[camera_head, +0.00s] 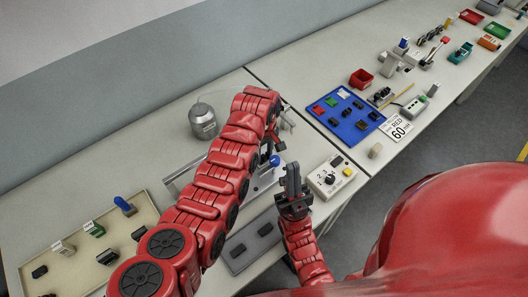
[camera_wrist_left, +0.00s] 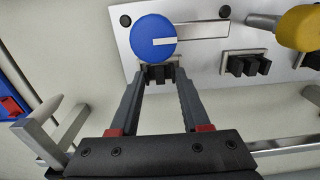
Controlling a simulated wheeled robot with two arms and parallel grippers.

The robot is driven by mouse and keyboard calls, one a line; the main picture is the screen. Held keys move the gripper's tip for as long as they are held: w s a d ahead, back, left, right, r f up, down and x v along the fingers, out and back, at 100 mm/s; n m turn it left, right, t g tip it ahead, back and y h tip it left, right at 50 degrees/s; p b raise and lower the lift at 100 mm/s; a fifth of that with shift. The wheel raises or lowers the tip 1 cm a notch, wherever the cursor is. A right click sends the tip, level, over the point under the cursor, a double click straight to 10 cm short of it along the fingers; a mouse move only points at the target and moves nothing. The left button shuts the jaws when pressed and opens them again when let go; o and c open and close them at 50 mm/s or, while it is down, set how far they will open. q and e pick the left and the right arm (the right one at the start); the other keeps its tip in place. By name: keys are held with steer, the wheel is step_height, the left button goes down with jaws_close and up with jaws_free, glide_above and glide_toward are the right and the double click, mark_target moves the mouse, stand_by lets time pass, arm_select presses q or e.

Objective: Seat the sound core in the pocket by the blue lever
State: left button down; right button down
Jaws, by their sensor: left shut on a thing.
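In the left wrist view my left gripper (camera_wrist_left: 160,78) is shut on a dark core (camera_wrist_left: 158,73). The core is at the grey pocket (camera_wrist_left: 144,78) beside the round blue lever knob (camera_wrist_left: 152,38); I cannot tell whether it is fully down. The blue knob also shows in the head view (camera_head: 275,160), beside my left arm, which hides most of the left gripper. My right gripper (camera_head: 292,180) is in front of the white fixture plate, and its jaw opening is unclear.
A second dark core (camera_wrist_left: 248,66) sits by a yellow lever (camera_wrist_left: 300,28). A control box (camera_head: 331,177) stands to the right, a grey metal canister (camera_head: 203,121) at the back. A tan tray (camera_head: 68,235) with several parts is at left, a blue tray (camera_head: 345,127) at right.

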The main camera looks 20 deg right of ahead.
arm_select(q)
steer(key=shift+c, duration=1.5)
jaws_free()
steer(key=shift+r, duration=0.1)
step_height(320, 180, up, 6)
steer(key=b, duration=0.2)
steer(key=shift+w+f+b, duration=0.1)
steer(key=shift+f+b, duration=0.15)
steer(key=shift+b, duration=0.15)
step_height(320, 180, up, 12)
steer(key=p, duration=0.3)
steer(key=shift+f, duration=0.15)
steer(key=shift+s, duration=0.2)
